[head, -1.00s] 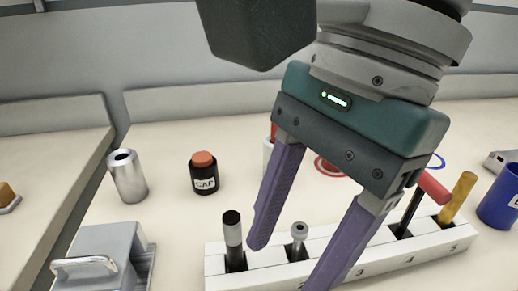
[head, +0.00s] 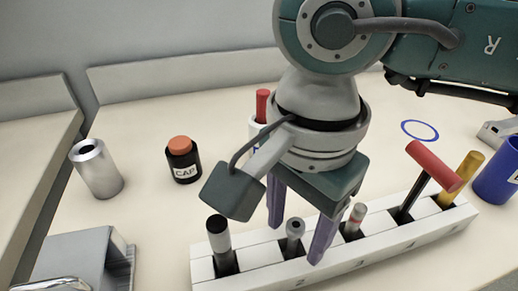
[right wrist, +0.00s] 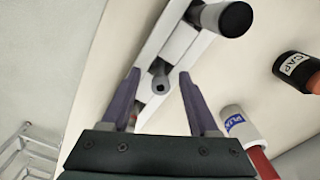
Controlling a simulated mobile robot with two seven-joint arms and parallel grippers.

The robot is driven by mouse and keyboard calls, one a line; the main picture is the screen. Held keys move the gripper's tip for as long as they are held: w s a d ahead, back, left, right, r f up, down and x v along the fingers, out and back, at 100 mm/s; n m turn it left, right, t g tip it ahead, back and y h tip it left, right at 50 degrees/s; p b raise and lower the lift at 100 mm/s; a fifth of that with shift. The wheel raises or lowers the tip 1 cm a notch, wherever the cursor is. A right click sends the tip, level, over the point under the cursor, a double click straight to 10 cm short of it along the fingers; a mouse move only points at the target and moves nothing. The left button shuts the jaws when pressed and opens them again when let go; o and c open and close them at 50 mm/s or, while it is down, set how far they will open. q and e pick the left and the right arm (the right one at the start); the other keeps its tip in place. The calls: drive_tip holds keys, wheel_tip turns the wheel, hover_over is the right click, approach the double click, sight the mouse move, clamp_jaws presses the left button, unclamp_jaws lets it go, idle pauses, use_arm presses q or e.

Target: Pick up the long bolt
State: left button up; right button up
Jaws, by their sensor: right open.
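A grey bolt-like piece with a round head and a dark socket (head: 294,230) stands upright in a slot of the white rack (head: 338,256); I take it for the long bolt. Its lower part is hidden in the slot. My right gripper (head: 296,246) points down over the rack, open, with its purple fingers on either side of this piece. In the right wrist view the socket head (right wrist: 160,70) shows between the two fingertips (right wrist: 160,76), with gaps on both sides. My left gripper is not in view.
The rack also holds a black-topped grey piece (head: 219,238), a red-tipped piece (head: 355,218), a red-handled tool (head: 434,165) and a yellow one (head: 462,176). A CAP jar (head: 184,160), a metal cylinder (head: 97,168) and a blue cup (head: 500,172) stand around.

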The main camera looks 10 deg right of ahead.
drive_tip(key=shift+f, duration=0.1)
drive_tip(key=shift+c, duration=0.3)
clamp_jaws()
